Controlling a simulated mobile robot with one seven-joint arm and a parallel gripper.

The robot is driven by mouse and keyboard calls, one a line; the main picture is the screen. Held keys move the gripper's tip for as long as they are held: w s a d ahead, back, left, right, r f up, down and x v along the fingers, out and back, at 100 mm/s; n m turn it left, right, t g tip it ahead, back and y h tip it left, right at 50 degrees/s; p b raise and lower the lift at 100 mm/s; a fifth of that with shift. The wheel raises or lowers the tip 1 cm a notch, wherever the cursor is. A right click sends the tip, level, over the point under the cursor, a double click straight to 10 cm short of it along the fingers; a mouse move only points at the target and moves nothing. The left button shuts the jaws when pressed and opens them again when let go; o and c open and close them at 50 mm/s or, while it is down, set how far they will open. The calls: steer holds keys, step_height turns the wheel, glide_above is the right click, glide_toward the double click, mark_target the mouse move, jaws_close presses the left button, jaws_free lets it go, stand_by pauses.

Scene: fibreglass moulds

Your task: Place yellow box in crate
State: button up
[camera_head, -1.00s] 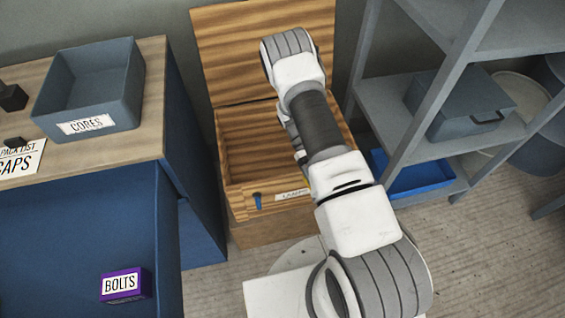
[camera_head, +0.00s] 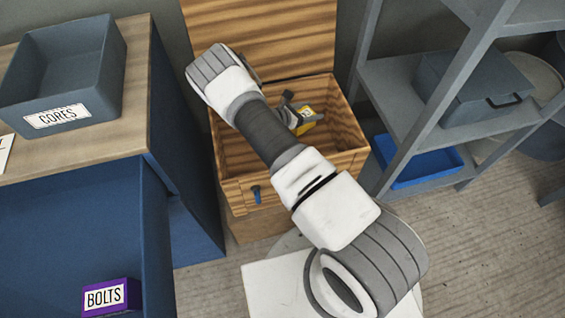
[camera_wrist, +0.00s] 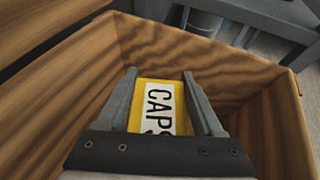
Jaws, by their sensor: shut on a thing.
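The yellow box (camera_wrist: 145,92) has a white label reading CAPS. My gripper (camera_wrist: 160,85) is shut on it, one finger on each side, in the wrist view. In the head view the yellow box (camera_head: 308,119) and my gripper (camera_head: 297,108) show over the right part of the open wooden crate (camera_head: 352,152), partly hidden by my arm. In the wrist view the crate's wooden walls (camera_wrist: 262,130) surround the held box. I cannot tell whether the box touches the crate's floor.
The crate's lid (camera_head: 290,30) stands open at the back. A grey bin (camera_head: 62,75) labelled CORES sits on the bench at left. A purple BOLTS box (camera_head: 110,298) is lower left. A grey shelf unit (camera_head: 400,75) with a blue tray (camera_head: 425,165) stands close at right.

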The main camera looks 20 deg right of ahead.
steer(key=f+b, duration=0.4)
steer(key=f, duration=0.2)
steer(key=f+b, duration=0.4)
steer(key=f, duration=0.3)
steer(key=w+f+b, duration=0.1)
steer(key=f+b, duration=0.3)
steer(key=f, duration=0.2)
steer(key=shift+a+f, duration=0.1)
steer(key=shift+f, duration=0.1)
steer(key=shift+r, duration=0.1)
steer(key=o, duration=1.5)
